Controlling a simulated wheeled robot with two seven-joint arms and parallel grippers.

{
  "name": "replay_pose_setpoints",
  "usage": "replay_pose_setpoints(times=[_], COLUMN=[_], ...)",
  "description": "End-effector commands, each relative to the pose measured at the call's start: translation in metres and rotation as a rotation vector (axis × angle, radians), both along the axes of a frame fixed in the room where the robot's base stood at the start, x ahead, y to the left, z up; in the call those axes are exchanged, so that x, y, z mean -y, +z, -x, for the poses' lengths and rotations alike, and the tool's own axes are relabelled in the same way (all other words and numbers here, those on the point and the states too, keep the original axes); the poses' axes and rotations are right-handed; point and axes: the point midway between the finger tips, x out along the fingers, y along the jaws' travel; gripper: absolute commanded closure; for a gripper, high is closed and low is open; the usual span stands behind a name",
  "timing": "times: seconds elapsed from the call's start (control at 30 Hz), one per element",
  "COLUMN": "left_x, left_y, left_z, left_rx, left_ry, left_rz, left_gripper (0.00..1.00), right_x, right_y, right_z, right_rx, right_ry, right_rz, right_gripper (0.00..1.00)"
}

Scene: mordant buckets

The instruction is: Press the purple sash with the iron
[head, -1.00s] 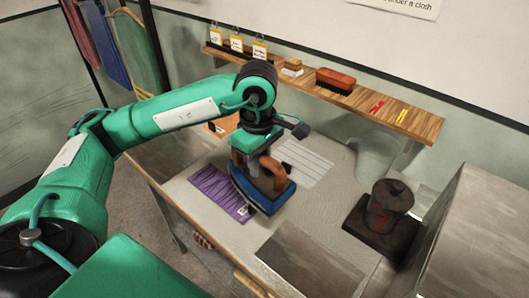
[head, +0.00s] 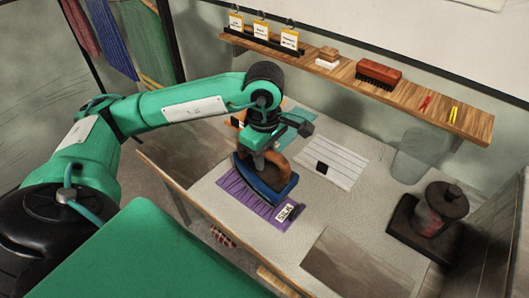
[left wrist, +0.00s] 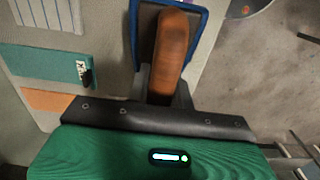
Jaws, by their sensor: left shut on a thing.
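The purple sash (head: 236,188) lies flat on the table, with a white tag reading "SILK" (head: 285,212) at its near right end. The blue iron (head: 264,186) with a brown handle is over the sash and hides its middle. I cannot tell whether the iron's sole touches the cloth. My left gripper (head: 264,154) is shut on the iron's brown handle, which also shows in the left wrist view (left wrist: 171,50). My right gripper is not in view.
A striped white cloth (head: 333,163) lies right of the iron, a teal cloth (left wrist: 57,66) and an orange cloth (left wrist: 50,100) nearby. A dark stove-like stand (head: 432,218) is at the right. A wooden shelf (head: 340,72) with a brush (head: 378,74) runs along the wall.

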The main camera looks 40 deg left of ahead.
Motion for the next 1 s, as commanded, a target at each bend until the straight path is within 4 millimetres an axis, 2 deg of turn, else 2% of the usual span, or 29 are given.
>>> replay_pose_setpoints(times=[0.33, 0.6, 0.8, 1.0], left_x=[0.000, 0.000, 0.000, 0.000], left_y=[-0.031, -0.058, -0.068, -0.070], left_z=[0.000, 0.000, 0.000, 0.000], left_rx=[0.001, 0.000, 0.003, 0.003], left_ry=[0.001, 0.000, 0.001, 0.000], left_rz=[0.000, -0.001, -0.001, 0.000], left_gripper=[1.00, 1.00, 1.00, 1.00], right_x=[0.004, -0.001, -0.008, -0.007], right_y=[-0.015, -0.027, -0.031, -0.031], right_z=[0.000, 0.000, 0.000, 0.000], right_rx=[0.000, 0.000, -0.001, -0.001], right_ry=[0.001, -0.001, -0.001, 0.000], right_rz=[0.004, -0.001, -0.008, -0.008], right_gripper=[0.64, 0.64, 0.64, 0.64])
